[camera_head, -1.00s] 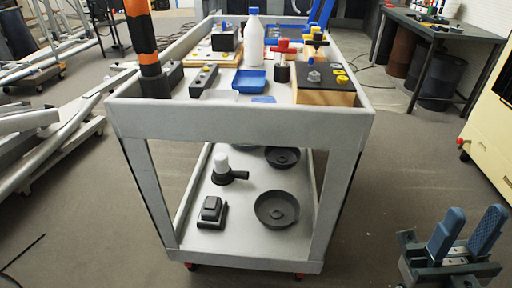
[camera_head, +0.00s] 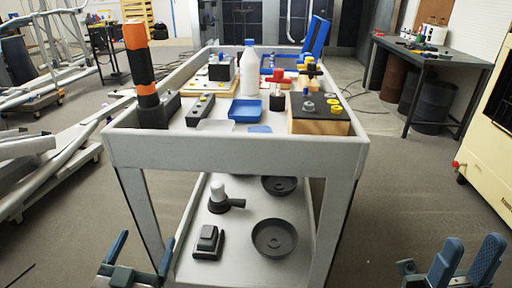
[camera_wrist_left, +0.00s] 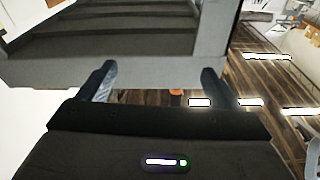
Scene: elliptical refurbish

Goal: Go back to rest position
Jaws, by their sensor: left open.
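My left gripper (camera_head: 143,258) is at the lower left of the head view, in front of the cart's near left leg. Its two blue fingers are apart with nothing between them. They also show in the left wrist view (camera_wrist_left: 158,88), apart and empty, with a grey panel beyond. My right gripper (camera_head: 466,264) is at the lower right of the head view, right of the cart. Its blue fingers are spread and no object shows between them.
A grey two-shelf cart (camera_head: 235,150) stands ahead, with a white bottle (camera_head: 249,72), a blue tray (camera_head: 245,110) and an orange-black tool (camera_head: 140,60) on top. A workbench (camera_head: 440,58) and a cream machine (camera_head: 488,140) are at right. Floor right of the cart is clear.

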